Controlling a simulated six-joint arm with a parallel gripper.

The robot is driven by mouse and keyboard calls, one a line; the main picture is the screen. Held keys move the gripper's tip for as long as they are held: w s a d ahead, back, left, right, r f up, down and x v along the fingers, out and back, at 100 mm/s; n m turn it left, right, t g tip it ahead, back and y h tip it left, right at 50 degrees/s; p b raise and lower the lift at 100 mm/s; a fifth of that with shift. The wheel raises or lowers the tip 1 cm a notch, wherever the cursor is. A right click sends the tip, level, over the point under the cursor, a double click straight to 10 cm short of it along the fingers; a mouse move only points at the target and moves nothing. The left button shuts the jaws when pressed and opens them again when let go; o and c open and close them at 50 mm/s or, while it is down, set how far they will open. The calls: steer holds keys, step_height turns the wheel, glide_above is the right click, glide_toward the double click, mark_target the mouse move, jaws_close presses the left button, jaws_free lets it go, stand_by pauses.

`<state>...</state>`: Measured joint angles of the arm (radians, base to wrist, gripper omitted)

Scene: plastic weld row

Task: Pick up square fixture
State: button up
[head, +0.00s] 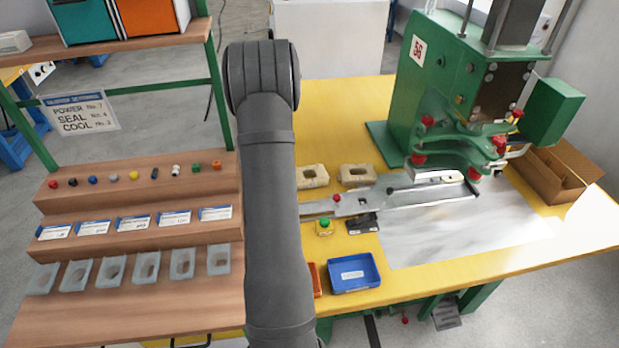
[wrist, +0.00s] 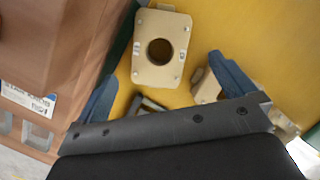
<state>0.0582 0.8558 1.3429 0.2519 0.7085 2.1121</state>
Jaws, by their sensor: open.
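In the wrist view, a beige block fixture (wrist: 160,24) with a round hole lies on the yellow table, ahead of my fingers. My gripper (wrist: 164,70) is open, its two blue fingers wide apart with nothing held. A second beige fixture (wrist: 206,90) shows partly behind the right finger. A small grey-edged piece with an opening (wrist: 150,104) shows between the fingers, partly hidden by the gripper body; I cannot tell what it is. In the head view, two beige fixtures (head: 312,183) (head: 357,181) sit right of my arm, which hides the gripper. I cannot tell which is the square one.
A green press (head: 440,85) stands at the back right over a metal sheet (head: 500,225). A blue tray (head: 354,273) lies near the table's front edge. Brown stepped shelves (head: 130,205) with small parts stand left of my arm. Yellow table (head: 335,110) is bare behind the fixtures.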

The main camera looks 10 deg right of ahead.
steer(key=d+r+n+g+h, duration=0.3)
steer(key=d+r+n+h, duration=0.35)
steer(key=n, duration=0.35)
glide_toward(308, 173)
steer(key=s, duration=0.1)
steer(key=s+d+f, duration=0.1)
steer(key=shift+s+d+f, duration=0.15)
steer(key=shift+s+f, duration=0.05)
steer(key=shift+s, duration=0.2)
steer(key=shift+w+x, duration=0.15)
steer(key=shift+x, duration=1.4)
steer(key=shift+w+x, duration=0.15)
steer(key=shift+x, duration=1.4)
steer(key=c, duration=1.1)
